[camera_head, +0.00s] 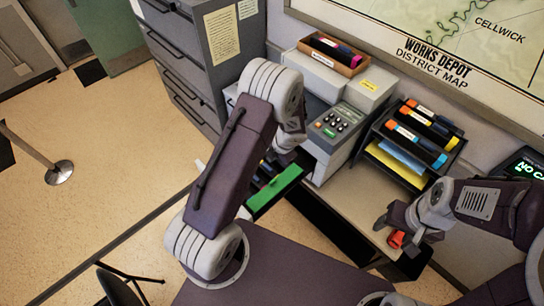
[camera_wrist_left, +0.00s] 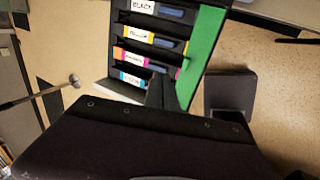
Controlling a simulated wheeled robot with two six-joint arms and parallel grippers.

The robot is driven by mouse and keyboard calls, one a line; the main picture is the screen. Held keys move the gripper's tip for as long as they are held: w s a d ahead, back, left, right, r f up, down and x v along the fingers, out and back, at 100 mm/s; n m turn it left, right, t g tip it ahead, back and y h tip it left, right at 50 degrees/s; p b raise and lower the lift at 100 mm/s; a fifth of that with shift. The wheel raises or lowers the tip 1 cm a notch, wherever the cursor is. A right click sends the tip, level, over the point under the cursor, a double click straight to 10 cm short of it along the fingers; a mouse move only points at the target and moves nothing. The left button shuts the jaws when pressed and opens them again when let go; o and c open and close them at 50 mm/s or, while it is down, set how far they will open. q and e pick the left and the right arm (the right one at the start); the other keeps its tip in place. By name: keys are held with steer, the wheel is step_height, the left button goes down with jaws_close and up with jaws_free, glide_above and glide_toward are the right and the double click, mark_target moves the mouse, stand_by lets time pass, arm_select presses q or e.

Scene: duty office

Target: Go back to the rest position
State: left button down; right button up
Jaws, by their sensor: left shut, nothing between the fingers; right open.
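My left arm (camera_head: 235,165) reaches up through the middle of the head view. Its gripper is mostly hidden behind the wrist there. In the left wrist view my left gripper (camera_wrist_left: 160,92) is shut and empty, in front of a black rack with a green panel (camera_wrist_left: 205,50). My right gripper (camera_head: 394,232) is at the right, over the desk, with its fingers apart. A small red-orange thing (camera_head: 397,239) shows close by its fingers; I cannot tell whether it touches them.
A grey printer-like machine (camera_head: 338,128) with a keypad stands on the desk (camera_head: 345,197). A rack of coloured cartridges (camera_head: 412,142) is beside it. A grey filing cabinet (camera_head: 180,60) stands behind.

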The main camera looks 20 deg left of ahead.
arm_select(q)
steer(key=shift+d+r, duration=0.1)
steer(key=shift+d, duration=0.1)
steer(key=s+d+f+m+h+b, duration=0.2)
steer(key=s+m+b, duration=0.6)
steer(key=m, duration=0.7)
steer(key=s+d+f+m+h+b, duration=0.2)
steer(key=s+m+b, duration=0.6)
steer(key=m+b, duration=0.4)
step_height(320, 180, down, 2)
steer(key=d+m, duration=0.1)
steer(key=m, duration=0.3)
steer(key=shift+s+f, duration=0.15)
steer(key=shift+f, duration=0.1)
